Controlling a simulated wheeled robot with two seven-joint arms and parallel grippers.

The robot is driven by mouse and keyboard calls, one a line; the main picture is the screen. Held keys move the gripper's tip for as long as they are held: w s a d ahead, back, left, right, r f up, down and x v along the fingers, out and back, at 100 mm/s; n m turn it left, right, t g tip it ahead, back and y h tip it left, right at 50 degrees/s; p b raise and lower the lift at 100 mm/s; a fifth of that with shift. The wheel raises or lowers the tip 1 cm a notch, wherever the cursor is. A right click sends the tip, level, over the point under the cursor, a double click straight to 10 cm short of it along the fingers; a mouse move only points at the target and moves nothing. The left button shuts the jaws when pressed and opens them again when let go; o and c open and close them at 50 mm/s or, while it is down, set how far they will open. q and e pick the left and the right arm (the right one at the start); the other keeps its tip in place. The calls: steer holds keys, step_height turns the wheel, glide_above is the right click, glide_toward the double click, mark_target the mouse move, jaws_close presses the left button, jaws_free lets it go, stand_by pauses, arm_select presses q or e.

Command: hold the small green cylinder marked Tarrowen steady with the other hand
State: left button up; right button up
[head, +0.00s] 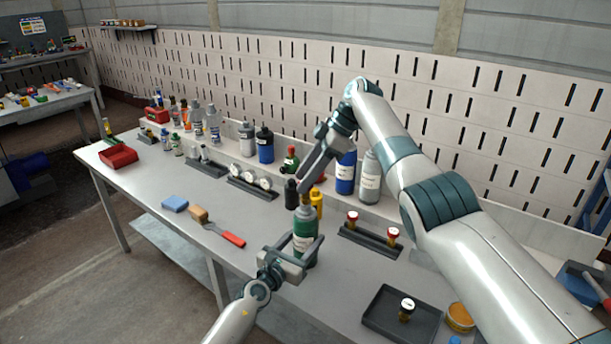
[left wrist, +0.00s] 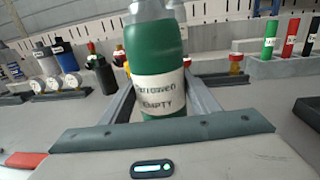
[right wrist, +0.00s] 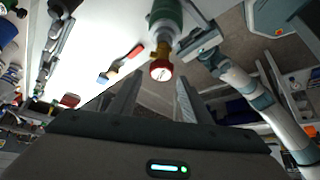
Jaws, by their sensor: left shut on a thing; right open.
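The green cylinder (head: 305,240) has a white label and a grey shoulder and stands upright near the table's front edge. In the left wrist view its label (left wrist: 158,95) reads roughly "Tarrowen" above "EMPTY". My left gripper (head: 298,262) is shut around its body, a finger on either side. A brass fitting with a red-rimmed gauge (right wrist: 160,69) shows at the cylinder's top in the right wrist view. My right gripper (head: 303,190) is open just above the cylinder's top, and the gauge appears between its fingertips (right wrist: 159,80). I cannot tell whether it touches.
A rack with two red-topped gauges (head: 368,235) lies right of the cylinder. A dark tray (head: 385,328) is at front right. Several bottles stand behind, close to my right gripper.

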mark_target(306, 194)
steer(key=shift+f, duration=0.15)
steer(key=shift+f, duration=1.05)
stand_by(0.3)
jaws_close()
steer(key=shift+f+m, duration=0.1)
steer(key=shift+m, duration=0.3)
steer(key=shift+m+t, duration=0.9)
steer(key=shift+m, duration=0.2)
steer(key=shift+m+t+h, duration=0.3)
steer(key=shift+m+t, duration=0.4)
steer(key=shift+m, duration=0.8)
